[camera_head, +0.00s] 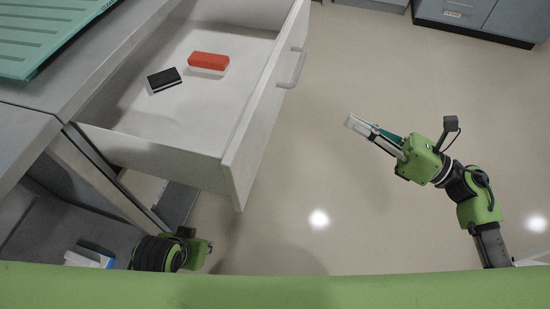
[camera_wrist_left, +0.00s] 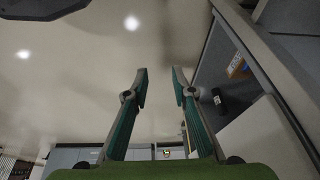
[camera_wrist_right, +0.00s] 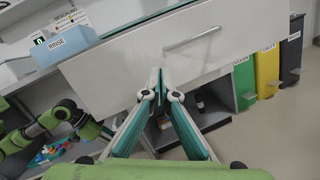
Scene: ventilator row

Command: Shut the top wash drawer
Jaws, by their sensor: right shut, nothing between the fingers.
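The top wash drawer (camera_head: 150,118) stands pulled out from the grey cabinet in the head view. Its white front (camera_head: 262,110) carries a bar handle (camera_head: 293,68). The drawer front also fills the middle of the right wrist view (camera_wrist_right: 110,82), with the handle (camera_wrist_right: 192,38) above right of the fingertips. My right gripper (camera_head: 351,121) is shut and empty, out in front of the drawer front and apart from it. My left gripper (camera_wrist_left: 158,76) is open and empty in the left wrist view; its fingers are hidden in the head view.
A red-orange block (camera_head: 208,60) and a black block (camera_head: 164,78) lie in the drawer. A teal ribbed tray (camera_head: 45,35) sits on the counter. A blue RINSE box (camera_wrist_right: 65,46) and green (camera_wrist_right: 243,84) and yellow (camera_wrist_right: 267,75) bins flank the drawer. The floor before it is clear.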

